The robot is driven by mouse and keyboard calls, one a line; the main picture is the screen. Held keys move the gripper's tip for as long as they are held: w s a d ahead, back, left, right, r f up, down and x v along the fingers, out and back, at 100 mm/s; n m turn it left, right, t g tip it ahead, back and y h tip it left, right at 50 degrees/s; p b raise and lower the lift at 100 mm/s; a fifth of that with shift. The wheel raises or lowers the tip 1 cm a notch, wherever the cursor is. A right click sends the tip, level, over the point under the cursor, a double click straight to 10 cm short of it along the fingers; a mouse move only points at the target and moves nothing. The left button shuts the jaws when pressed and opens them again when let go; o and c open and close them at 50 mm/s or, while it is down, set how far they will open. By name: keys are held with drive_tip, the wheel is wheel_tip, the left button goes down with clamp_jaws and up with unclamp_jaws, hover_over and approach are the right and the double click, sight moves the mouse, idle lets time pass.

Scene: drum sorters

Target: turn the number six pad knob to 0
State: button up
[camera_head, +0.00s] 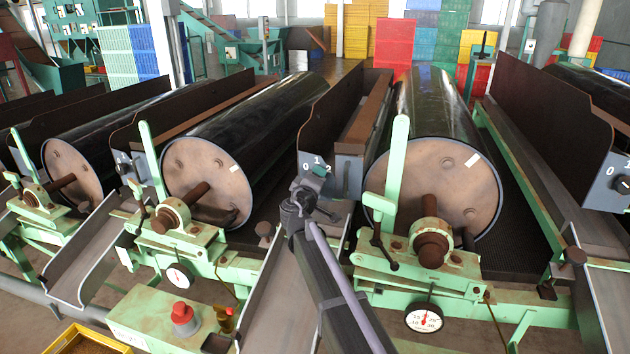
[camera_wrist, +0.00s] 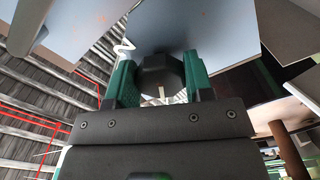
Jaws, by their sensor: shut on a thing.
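A grey-blue end plate (camera_head: 341,182) with a knob stands at the near end of the brown trough between the middle and right drums. A white 2 shows left of the knob. The knob's pointer cannot be read clearly.
The right drum (camera_head: 440,185) and middle drum (camera_head: 203,180) flank my arm. A green lever (camera_head: 395,165) stands close to the right of my gripper. Another knob plate (camera_head: 608,185) is at the far right. A green box with a red button (camera_head: 184,315) is at lower left.

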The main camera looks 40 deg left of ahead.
idle(0.5)
drive_tip(key=o, duration=0.9)
drive_tip(key=v, duration=1)
drive_tip(key=shift+s+d, duration=0.2)
drive_tip(key=shift+s, duration=0.15)
